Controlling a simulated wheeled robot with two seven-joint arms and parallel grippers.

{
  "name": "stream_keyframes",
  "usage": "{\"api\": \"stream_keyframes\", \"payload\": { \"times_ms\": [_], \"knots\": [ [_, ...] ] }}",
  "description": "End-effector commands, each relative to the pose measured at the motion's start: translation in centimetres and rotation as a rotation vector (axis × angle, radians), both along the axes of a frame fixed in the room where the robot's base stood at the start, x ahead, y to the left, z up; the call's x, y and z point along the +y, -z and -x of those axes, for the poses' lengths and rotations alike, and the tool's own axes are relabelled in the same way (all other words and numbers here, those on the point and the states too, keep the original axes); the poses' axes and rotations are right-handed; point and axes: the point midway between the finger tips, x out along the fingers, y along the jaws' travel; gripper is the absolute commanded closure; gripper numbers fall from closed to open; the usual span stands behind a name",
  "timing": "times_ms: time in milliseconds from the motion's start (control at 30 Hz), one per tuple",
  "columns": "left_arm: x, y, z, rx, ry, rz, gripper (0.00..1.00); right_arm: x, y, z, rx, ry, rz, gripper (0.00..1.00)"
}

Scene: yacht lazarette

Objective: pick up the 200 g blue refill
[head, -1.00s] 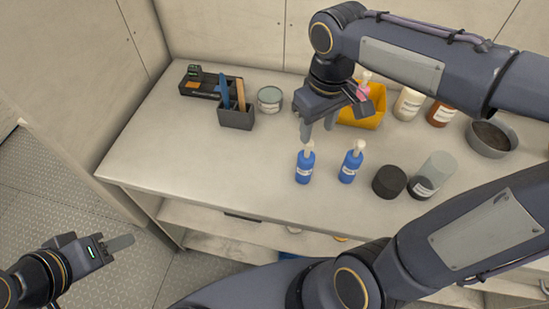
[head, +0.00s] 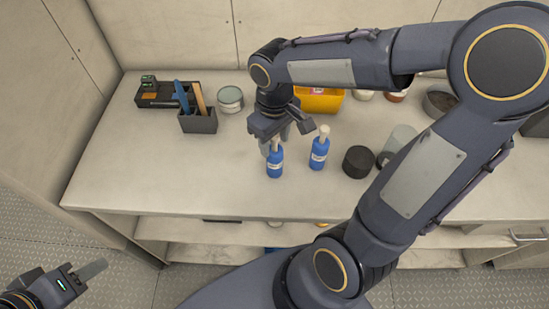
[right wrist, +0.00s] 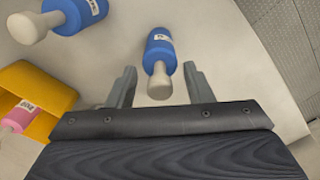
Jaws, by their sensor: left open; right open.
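Two blue bottles with pale caps and white labels stand upright on the bench: a left one (head: 275,163) and a right one (head: 319,149). The labels are too small to read, so I cannot tell which is the 200 g refill. My right gripper (head: 277,143) is open, low over the left bottle. In the right wrist view that bottle (right wrist: 159,50) lies between the spread fingers (right wrist: 160,88), apart from both; the other blue bottle (right wrist: 80,12) is outside them at upper left. My left gripper (head: 92,272) is open and empty, low at the left, off the bench.
A black jar (head: 358,162) and a grey cylinder (head: 397,145) stand right of the bottles. Behind are a yellow bin (head: 320,100) holding a pink bottle (right wrist: 18,118), a tool caddy (head: 199,123) and a round tin (head: 230,98). The bench's left front (head: 150,180) is clear.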

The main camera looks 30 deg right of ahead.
Motion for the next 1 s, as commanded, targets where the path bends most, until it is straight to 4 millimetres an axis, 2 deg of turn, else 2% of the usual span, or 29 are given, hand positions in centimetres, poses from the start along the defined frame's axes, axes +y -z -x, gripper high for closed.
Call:
{"api": "stream_keyframes", "payload": {
  "times_ms": [33, 400, 767, 1000],
  "knots": [
    [0.0, 0.0, 0.0, 0.000, 0.000, 0.000, 0.58, 0.0, 0.0, 0.0, 0.000, 0.000, 0.000, 0.54],
    [0.0, 0.0, 0.0, 0.000, 0.000, 0.000, 0.58, 0.0, 0.0, 0.0, 0.000, 0.000, 0.000, 1.00],
    [0.0, 0.0, 0.0, 0.000, 0.000, 0.000, 0.58, 0.0, -0.1, 0.0, -0.001, 0.000, 0.000, 1.00],
    [0.0, -0.1, 0.0, 0.000, 0.000, 0.000, 0.58, 0.0, -1.6, -0.1, -0.004, -0.001, 0.000, 1.00]
  ]
}}
